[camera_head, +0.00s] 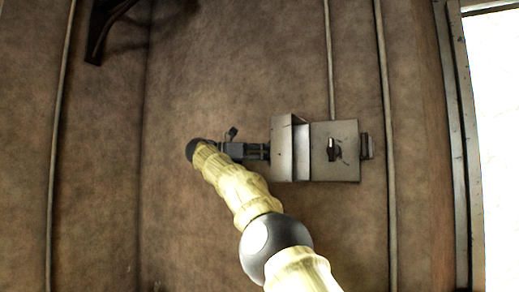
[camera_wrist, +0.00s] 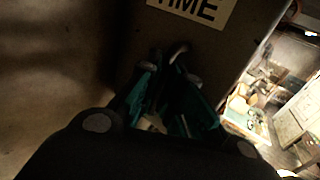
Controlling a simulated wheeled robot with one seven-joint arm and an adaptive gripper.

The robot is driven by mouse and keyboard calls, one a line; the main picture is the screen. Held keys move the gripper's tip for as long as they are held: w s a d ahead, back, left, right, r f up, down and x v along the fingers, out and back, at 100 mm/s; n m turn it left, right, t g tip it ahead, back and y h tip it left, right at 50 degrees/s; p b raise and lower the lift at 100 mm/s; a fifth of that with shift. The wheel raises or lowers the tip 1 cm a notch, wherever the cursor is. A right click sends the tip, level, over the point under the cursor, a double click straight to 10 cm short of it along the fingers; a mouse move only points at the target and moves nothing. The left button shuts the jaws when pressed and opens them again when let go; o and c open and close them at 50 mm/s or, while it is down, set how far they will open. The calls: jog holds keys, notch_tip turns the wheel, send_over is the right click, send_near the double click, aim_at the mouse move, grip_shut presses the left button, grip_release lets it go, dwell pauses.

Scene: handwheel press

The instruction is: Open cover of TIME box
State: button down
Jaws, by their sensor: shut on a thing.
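The grey metal TIME box (camera_head: 335,165) is fixed to the brown wall in the head view, with a dark knob (camera_head: 332,149) on its face. Its cover (camera_head: 282,155) stands swung out at the box's left side, so the face shows. In the wrist view the cover (camera_wrist: 215,50) fills the upper middle, with a white TIME label (camera_wrist: 190,8). My gripper (camera_head: 264,151) reaches the cover from the left. In the wrist view my gripper (camera_wrist: 166,66) is shut on a small handle (camera_wrist: 179,48) on the cover, mostly hidden by the fingers.
Thin vertical pipes (camera_head: 384,100) run along the wall beside the box. A dark bracket (camera_head: 100,35) sticks out at the upper left. A bright opening (camera_head: 495,150) lies at the far right.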

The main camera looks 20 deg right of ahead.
jog(key=shift+w, duration=0.1)
dwell(0.4)
jog(key=c, duration=1.9)
grip_release()
jog(key=shift+d, duration=0.15)
jog(key=shift+o, duration=0.2)
